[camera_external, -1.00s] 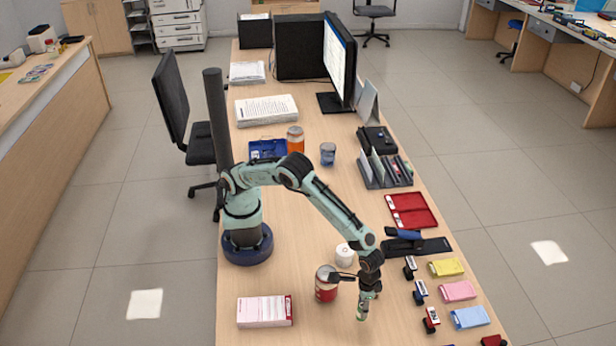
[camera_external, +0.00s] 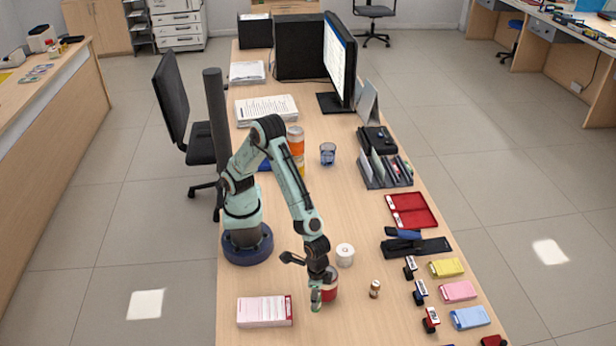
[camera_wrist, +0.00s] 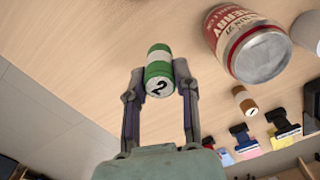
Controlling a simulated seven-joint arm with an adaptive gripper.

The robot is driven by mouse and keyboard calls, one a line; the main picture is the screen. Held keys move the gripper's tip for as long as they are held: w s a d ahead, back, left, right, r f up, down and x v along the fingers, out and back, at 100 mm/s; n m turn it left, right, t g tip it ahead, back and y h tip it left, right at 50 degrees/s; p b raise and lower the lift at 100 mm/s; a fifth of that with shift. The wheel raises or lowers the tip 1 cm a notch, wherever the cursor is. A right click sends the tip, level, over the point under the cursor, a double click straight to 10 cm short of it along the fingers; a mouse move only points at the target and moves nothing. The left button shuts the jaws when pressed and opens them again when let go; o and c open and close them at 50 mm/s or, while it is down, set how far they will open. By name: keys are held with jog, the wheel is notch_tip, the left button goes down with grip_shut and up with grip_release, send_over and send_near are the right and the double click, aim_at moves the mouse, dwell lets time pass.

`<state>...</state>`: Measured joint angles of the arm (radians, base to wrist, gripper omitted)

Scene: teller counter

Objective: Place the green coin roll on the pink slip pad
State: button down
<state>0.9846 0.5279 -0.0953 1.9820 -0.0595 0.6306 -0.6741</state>
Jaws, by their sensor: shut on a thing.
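The green coin roll (camera_wrist: 158,70), green and white with a dark "2" on its end, is between the two fingers of my gripper (camera_wrist: 160,82) in the wrist view. The fingers are shut on its sides. In the external view my gripper (camera_external: 316,299) hangs over the counter with the roll (camera_external: 316,296) at its tip, in front of the red can and right of the pink pad. The height of the roll above the counter is hard to tell. The pink slip pad (camera_external: 263,311) lies flat at the near left of the counter, with nothing on it.
A red can (camera_external: 331,287) stands right beside my gripper, partly hidden by it. A white roll (camera_external: 345,255) and a brown coin roll (camera_external: 375,289) stand to the right. Stamps and a yellow pad (camera_external: 446,267) line the right edge. The counter between gripper and pink pad is clear.

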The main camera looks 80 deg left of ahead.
jog(key=s+a+r+m, duration=0.2)
jog(key=s+m, duration=0.1)
jog(key=s, duration=0.4)
jog(key=s+a+r+m, duration=0.1)
jog(key=s+a+m, duration=0.15)
jog(key=s, duration=0.45)
send_over(264, 309)
jog(key=shift+n, duration=0.25)
notch_tip(264, 309, down, 6)
jog(key=shift+f, duration=0.4)
jog(key=shift+f, duration=0.15)
jog(key=c, duration=0.8)
grip_release()
jog(key=shift+c, duration=0.2)
notch_tip(264, 309, up, 12)
jog(key=shift+w+r, duration=0.15)
jog(key=shift+r, duration=0.05)
